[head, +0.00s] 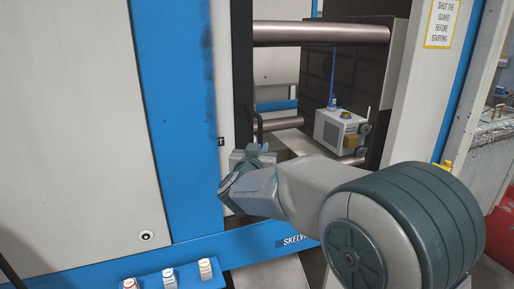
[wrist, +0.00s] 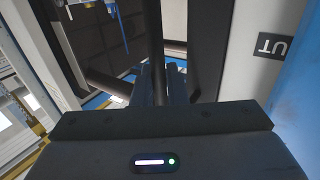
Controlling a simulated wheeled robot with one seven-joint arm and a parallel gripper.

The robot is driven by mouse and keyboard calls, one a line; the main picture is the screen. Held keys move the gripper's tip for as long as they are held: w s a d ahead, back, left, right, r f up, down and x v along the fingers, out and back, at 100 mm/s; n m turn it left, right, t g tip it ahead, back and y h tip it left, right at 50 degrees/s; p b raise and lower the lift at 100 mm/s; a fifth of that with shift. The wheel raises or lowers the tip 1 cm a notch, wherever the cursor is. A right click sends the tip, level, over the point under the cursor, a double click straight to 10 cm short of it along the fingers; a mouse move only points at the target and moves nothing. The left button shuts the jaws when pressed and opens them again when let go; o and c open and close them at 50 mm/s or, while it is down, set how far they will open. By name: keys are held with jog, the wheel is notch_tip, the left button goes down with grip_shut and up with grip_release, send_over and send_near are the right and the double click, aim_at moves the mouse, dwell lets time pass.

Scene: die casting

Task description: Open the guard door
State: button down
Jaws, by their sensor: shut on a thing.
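The guard door (head: 223,60) shows as a pale strip with a dark edge, right of a blue upright. Its lettering is cut off by the upright, leaving "T" in the head view and "UT" in the wrist view. A wide opening to its right shows the machine's inside. The door's dark bar handle (head: 258,127) stands upright near its right edge; it also shows in the wrist view (wrist: 156,35). My gripper (head: 256,149) is shut on the handle, with its fingers (wrist: 162,85) around the bar in the wrist view. The fingers hide the handle's lower part.
Thick metal tie bars (head: 320,33) cross the opening, with a white box unit (head: 338,130) behind. A pale post with a warning sign (head: 441,23) stands right.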

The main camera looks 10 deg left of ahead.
jog(key=shift+s+a, duration=0.15)
jog(key=shift+a, duration=0.15)
jog(key=c, duration=1.5)
grip_release()
jog(key=shift+a, duration=0.15)
jog(key=shift+c, duration=0.2)
jog(key=s+b, duration=0.4)
jog(key=s, duration=0.9)
jog(key=shift+s, duration=0.4)
